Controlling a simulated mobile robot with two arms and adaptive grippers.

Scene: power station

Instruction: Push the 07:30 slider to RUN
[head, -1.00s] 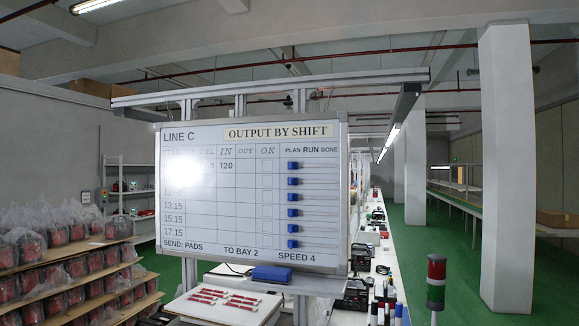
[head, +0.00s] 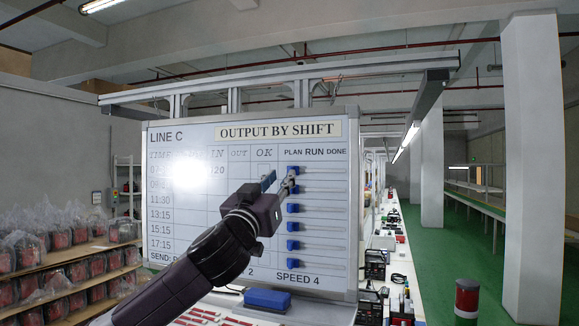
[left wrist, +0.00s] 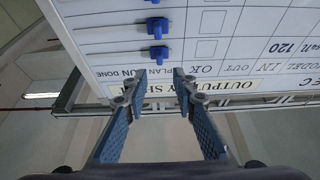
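The whiteboard (head: 190,137) stands upright ahead, headed OUTPUT BY SHIFT, with PLAN, RUN and DONE marked at top right. The top blue slider (head: 293,170), in the first row, sits at the left end of its track under PLAN; the row's time is washed out by glare. It shows upside down in the left wrist view (left wrist: 158,53). My left gripper (head: 281,181) is in front of the board near the top sliders, partly covering the second one. Its two fingers (left wrist: 157,77) are apart with nothing between them. I cannot tell whether they touch the board. My right gripper is not in view.
More blue sliders (head: 293,227) stand below, all at the PLAN end. A blue eraser (head: 268,299) lies below the board. Shelves of bagged parts (head: 75,251) are at left.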

